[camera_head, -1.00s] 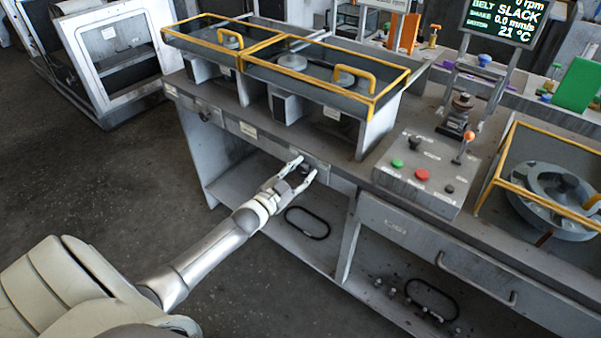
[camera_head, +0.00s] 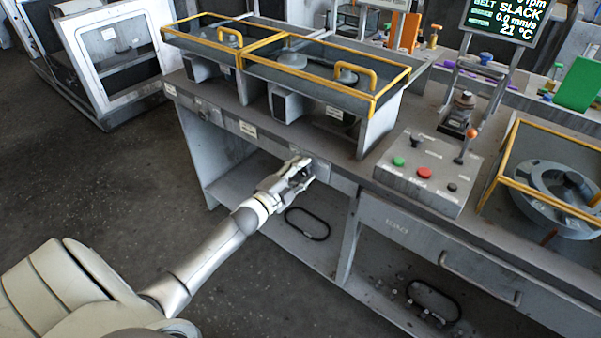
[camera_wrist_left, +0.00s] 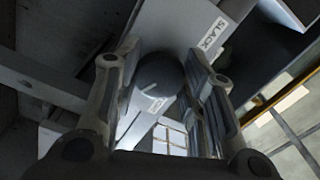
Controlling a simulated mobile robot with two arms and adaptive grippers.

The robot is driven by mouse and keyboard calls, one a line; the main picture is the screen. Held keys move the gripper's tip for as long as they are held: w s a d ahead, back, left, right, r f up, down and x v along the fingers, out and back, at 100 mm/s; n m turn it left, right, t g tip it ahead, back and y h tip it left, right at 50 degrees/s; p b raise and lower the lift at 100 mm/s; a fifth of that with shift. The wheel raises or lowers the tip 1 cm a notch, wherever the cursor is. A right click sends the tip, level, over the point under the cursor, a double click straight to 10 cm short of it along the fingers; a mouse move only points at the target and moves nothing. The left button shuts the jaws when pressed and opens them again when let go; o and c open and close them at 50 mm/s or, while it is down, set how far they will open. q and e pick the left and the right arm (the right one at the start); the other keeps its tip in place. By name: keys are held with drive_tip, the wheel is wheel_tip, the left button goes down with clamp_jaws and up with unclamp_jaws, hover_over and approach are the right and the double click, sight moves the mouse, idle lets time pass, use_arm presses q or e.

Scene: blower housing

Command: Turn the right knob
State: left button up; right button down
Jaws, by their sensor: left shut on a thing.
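The right knob (camera_wrist_left: 158,80) is dark and rounded, with a pale pointer mark on its face, and sits on the front edge of the bench. In the left wrist view it lies between the two fingers of my left gripper (camera_wrist_left: 161,92), with a SLACK label (camera_wrist_left: 212,34) beside it. In the head view my left gripper (camera_head: 302,174) is at the bench front, shut on the knob, which it mostly hides. A second small dark knob (camera_head: 204,115) sits farther left on the same front edge. My right gripper is not in view.
Yellow-railed trays (camera_head: 290,62) stand on the bench above the gripper. A grey control box (camera_head: 425,172) with green and red buttons is to the right. A display (camera_head: 503,20) reads BELT SLACK. Below is an open shelf (camera_head: 270,215); the floor at left is clear.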

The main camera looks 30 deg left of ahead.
use_arm(q)
drive_tip(key=shift+m, duration=0.4)
drive_tip(key=o, duration=1)
drive_tip(key=s, duration=0.8)
drive_tip(key=s+a, duration=0.1)
drive_tip(key=s, duration=0.3)
